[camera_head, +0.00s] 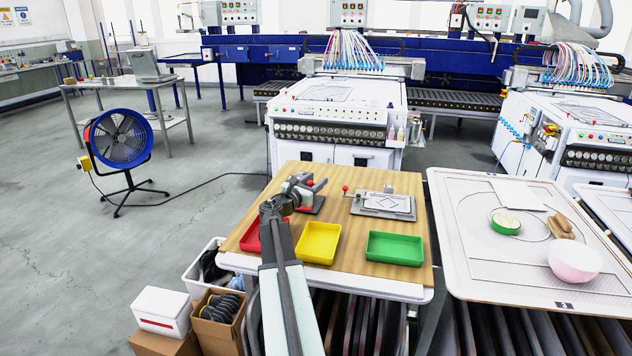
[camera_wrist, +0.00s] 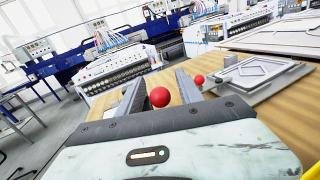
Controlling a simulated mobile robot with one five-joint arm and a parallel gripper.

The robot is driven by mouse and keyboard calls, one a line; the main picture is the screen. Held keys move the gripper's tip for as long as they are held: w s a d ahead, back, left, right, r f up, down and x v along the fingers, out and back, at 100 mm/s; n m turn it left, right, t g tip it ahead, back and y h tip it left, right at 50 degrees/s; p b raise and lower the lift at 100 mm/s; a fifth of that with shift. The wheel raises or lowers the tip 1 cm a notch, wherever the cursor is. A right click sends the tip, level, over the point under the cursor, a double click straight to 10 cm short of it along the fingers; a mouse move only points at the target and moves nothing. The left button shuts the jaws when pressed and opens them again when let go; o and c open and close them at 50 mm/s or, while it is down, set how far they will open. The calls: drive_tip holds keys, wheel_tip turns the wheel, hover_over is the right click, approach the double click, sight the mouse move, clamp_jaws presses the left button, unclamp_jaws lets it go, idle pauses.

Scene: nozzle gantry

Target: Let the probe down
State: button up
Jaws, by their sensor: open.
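My gripper (camera_head: 303,187) is over the back left of the wooden table, with its two fingers spread in the wrist view (camera_wrist: 158,88). A red ball knob (camera_wrist: 160,97) shows between the fingers; I cannot tell whether either finger touches it. A small device with a dark base (camera_head: 316,207) stands at the gripper, partly hidden by it. To the right, a grey metal plate fixture (camera_head: 372,211) carries a diamond-shaped outline and a small post. A second red ball knob (camera_head: 345,188) stands at its left; it also shows in the wrist view (camera_wrist: 199,79). I cannot tell which part is the probe.
Red (camera_head: 250,238), yellow (camera_head: 318,243) and green (camera_head: 395,249) trays line the front of the wooden table (camera_head: 348,230). A white board (camera_head: 470,235) with a pink bowl (camera_head: 575,261) is at right. White machines stand behind. The wood between the trays and fixture is clear.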

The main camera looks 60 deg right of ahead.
clamp_jaws()
drive_tip(key=shift+w+a, duration=0.1)
idle(1.2)
